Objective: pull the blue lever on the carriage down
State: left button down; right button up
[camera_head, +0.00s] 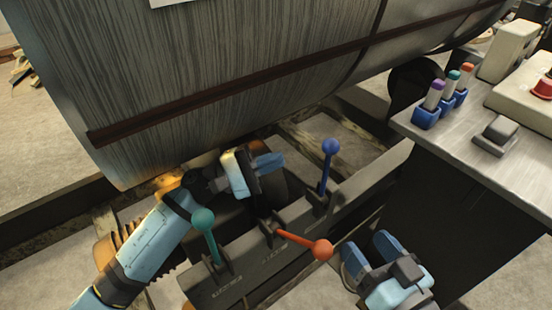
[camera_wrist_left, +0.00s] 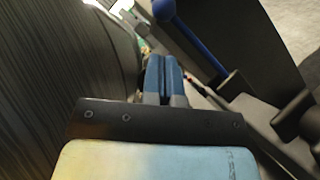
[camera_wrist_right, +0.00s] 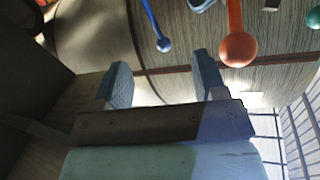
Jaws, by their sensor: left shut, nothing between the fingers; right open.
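The blue lever (camera_head: 327,166) stands upright on the dark carriage rail (camera_head: 268,250), its round blue knob at the top. It also shows in the left wrist view (camera_wrist_left: 200,38) and the right wrist view (camera_wrist_right: 153,22). My left gripper (camera_head: 272,161) is shut and empty, to the left of the blue lever and apart from it. My right gripper (camera_head: 369,254) is open and empty, below and to the right of the blue lever, near the orange knob.
A green lever (camera_head: 207,235) stands upright and an orange lever (camera_head: 305,243) leans right on the same rail. A large grey cylinder (camera_head: 220,60) hangs above. A metal console (camera_head: 470,140) with several coloured markers and a red button stands at right.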

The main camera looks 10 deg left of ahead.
aim_at(325, 174)
pick_arm(q)
jog(key=x, duration=0.7)
pick_arm(e)
jog(key=shift+f, duration=0.35)
pick_arm(q)
jog(key=shift+d, duration=0.2)
jog(key=s+d+m+g+y+b, duration=0.1)
jog(key=s+d+m+g+y, duration=0.1)
jog(key=s+d+m, duration=0.4)
jog(key=shift+s+d+f+y, duration=0.25)
jog(key=shift+f+y, duration=0.15)
jog(key=shift+y, duration=0.1)
pick_arm(e)
jog(key=shift+s+d+f+g, duration=0.3)
jog(key=shift+s+f, duration=0.15)
jog(key=shift+f, duration=0.15)
jog(key=shift+w+r, duration=0.15)
